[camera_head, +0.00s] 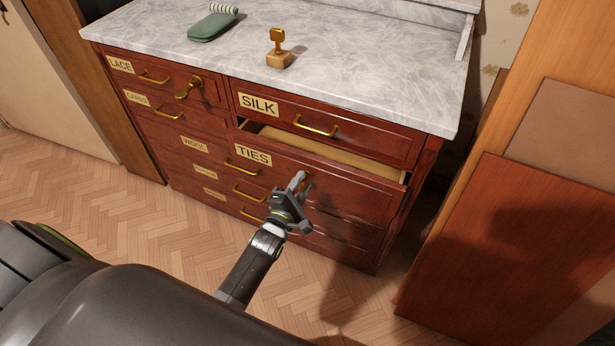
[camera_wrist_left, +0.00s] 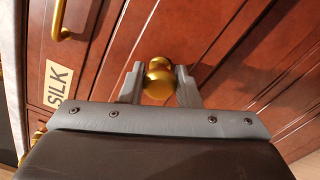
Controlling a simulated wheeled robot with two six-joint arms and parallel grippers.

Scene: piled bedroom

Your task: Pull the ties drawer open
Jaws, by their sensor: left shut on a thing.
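The ties drawer (camera_head: 335,178), a red-brown front with a cream "TIES" label (camera_head: 253,155), sits under the silk drawer. It stands partly open, and a strip of its pale inside (camera_head: 330,149) shows above its front. My left gripper (camera_head: 302,182) is at the drawer front, right of the label. In the left wrist view, the fingers (camera_wrist_left: 160,86) are shut on a round brass knob (camera_wrist_left: 158,77). In the head view my gripper mostly hides this knob. My right gripper is not in view.
The silk drawer (camera_head: 370,138) above is closed. Other labelled drawers with brass pulls fill the left side. On the marble top (camera_head: 380,75) lie a green case (camera_head: 212,26) and a small brass stamp-like piece (camera_head: 278,48). A wooden panel (camera_head: 520,240) stands at right. The front floor (camera_head: 110,205) is clear.

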